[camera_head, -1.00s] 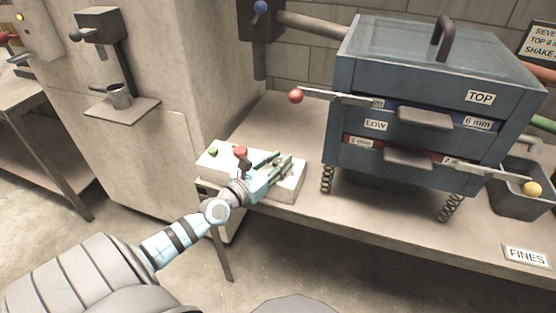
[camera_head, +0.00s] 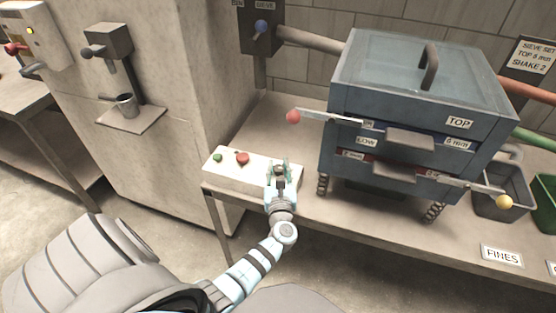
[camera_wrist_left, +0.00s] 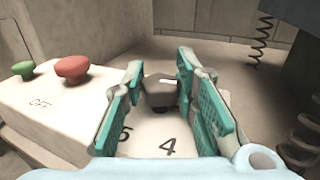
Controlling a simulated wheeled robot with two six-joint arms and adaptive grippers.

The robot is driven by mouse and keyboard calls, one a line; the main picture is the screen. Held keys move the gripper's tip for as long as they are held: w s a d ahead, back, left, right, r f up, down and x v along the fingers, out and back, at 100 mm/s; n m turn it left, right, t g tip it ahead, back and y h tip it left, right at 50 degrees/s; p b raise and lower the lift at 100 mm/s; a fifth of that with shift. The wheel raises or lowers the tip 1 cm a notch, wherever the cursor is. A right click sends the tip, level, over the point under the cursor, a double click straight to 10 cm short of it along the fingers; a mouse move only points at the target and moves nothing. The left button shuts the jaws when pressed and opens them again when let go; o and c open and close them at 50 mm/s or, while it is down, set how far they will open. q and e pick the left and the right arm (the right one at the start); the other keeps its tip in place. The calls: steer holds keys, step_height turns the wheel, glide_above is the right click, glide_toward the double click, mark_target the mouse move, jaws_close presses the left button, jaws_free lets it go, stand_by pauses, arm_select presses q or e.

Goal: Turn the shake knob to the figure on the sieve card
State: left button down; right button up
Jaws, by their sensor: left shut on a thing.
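The control box (camera_head: 225,176) is pale, with a green button (camera_head: 217,157), a red button (camera_head: 242,158) and a dark grey shake knob (camera_wrist_left: 160,90). My left gripper (camera_head: 279,168) reaches over its right end. In the left wrist view its teal-padded fingers stand on either side of the knob, shut on it. A small white mark shows on the knob's top. The figures 5 and 4 and the word OFF are readable on the box; other figures are hidden. The sieve card (camera_head: 531,62) at the upper right reads SHAKE 2. My right gripper is not in view.
The blue sieve stack (camera_head: 345,100) stands on springs right of the box, with a red-ball lever (camera_head: 293,117) jutting left. A grey bin (camera_head: 500,205) is farther right. The bench (camera_head: 258,125) is clear behind the box.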

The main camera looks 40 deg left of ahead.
mark_target(279, 168)
arm_select(q)
steer(key=n+g+y+b, duration=0.1)
steer(key=g, duration=0.1)
steer(key=n+g+y+b, duration=0.1)
steer(key=n+g+y, duration=0.1)
steer(key=shift+w+f+n+y+b, duration=0.1)
steer(key=shift+f+n+y+b, duration=0.1)
steer(key=shift+n+y+b, duration=0.15)
steer(key=n+g+y+b, duration=0.1)
steer(key=n+g+b, duration=0.1)
steer(key=g+b, duration=0.1)
steer(key=shift+y, duration=0.25)
steer(key=shift+r+n+g+b, duration=0.15)
steer(key=shift+n+g+b, duration=0.25)
steer(key=shift+g, duration=0.4)
steer(key=shift+r, duration=0.1)
steer(key=c, duration=1.3)
jaws_free()
step_height(279, 168, up, 10)
steer(key=shift+f, duration=0.1)
